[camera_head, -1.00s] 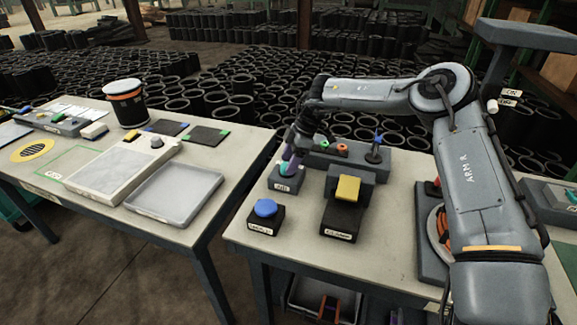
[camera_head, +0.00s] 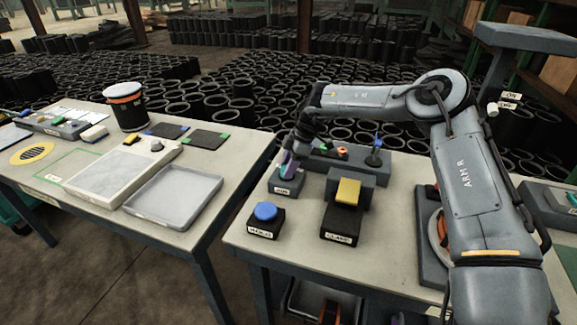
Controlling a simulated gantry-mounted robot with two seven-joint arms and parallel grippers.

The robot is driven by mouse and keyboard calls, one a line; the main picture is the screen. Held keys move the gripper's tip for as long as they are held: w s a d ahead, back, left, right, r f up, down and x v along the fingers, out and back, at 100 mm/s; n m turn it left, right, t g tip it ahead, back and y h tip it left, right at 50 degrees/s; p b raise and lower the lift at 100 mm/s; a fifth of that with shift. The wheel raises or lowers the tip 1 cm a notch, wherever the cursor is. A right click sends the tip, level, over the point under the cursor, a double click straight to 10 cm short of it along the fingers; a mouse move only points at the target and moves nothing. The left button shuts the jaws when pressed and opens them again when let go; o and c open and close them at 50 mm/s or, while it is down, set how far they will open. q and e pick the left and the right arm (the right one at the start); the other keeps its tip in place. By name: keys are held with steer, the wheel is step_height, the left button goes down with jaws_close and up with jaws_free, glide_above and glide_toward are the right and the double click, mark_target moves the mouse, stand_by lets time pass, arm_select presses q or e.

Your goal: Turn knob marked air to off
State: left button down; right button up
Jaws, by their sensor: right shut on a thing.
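The box marked AIR (camera_head: 284,187) stands at the back left of the right-hand table. Its label faces me, but the lettering is small. My right gripper (camera_head: 287,165) reaches down from behind onto the top of this box. It is shut on the knob there, which the fingers mostly hide. I cannot read which way the knob points. My left gripper is not in view.
A blue round button on a black box (camera_head: 264,229) and a yellow-topped block (camera_head: 347,192) stand in front and to the right. A grey rack (camera_head: 325,163) with small coloured parts is behind. A grey tray (camera_head: 172,214) lies on the left table (camera_head: 222,170).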

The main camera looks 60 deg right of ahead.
steer(key=shift+n, duration=0.3)
steer(key=n+p, duration=0.1)
steer(key=n, duration=0.1)
steer(key=shift+n+g+y, duration=0.3)
steer(key=shift+g+y, duration=0.1)
steer(key=n+g, duration=0.1)
steer(key=n, duration=0.1)
steer(key=shift+w+d+n, duration=0.1)
steer(key=shift+w+n, duration=0.05)
steer(key=shift+n, duration=0.15)
steer(key=n+g, duration=0.1)
steer(key=n, duration=0.2)
steer(key=shift+w+y, duration=0.1)
steer(key=shift+y, duration=0.2)
steer(key=shift+n+g, duration=0.6)
steer(key=shift+n, duration=0.9)
steer(key=o, duration=1)
